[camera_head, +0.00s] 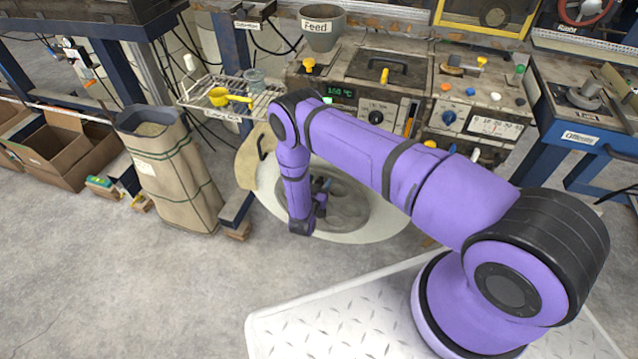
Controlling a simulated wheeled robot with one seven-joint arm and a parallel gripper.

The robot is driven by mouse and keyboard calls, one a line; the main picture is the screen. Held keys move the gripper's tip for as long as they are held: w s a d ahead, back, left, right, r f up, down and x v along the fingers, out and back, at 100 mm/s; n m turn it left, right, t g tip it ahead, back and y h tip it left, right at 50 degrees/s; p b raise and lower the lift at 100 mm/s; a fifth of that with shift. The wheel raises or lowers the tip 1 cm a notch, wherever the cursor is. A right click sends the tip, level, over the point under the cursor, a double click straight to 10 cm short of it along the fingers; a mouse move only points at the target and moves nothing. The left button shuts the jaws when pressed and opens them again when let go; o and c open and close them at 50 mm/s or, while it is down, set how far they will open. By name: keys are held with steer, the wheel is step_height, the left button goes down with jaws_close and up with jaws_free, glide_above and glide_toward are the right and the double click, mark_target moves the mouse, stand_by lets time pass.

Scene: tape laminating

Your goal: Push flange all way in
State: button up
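A large round pale disc (376,236) with a dark grey centre (350,208) sits low in front of the machine; it may be the flange, but I cannot tell for sure. A tan plate with a black handle (262,148) stands at its left edge. My purple arm reaches across the disc and hides much of it. My gripper (321,190) is at the end of the arm, over the disc's dark centre. Its fingers are small and mostly hidden by the wrist. I cannot tell whether they touch anything or how deep the flange sits.
The machine's control panel (365,97) stands behind the disc, with a grey Feed hopper (323,28) on top. A wire shelf (230,98) holds a yellow scoop (219,97). A sack (172,170) and cardboard boxes (62,150) stand left. The floor at lower left is clear.

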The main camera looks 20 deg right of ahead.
mark_target(322, 175)
jaws_close()
steer(key=shift+x, duration=1.8)
steer(key=shift+o, duration=0.3)
jaws_free()
steer(key=v, duration=1)
steer(key=shift+s+a, duration=0.25)
steer(key=shift+s, duration=0.05)
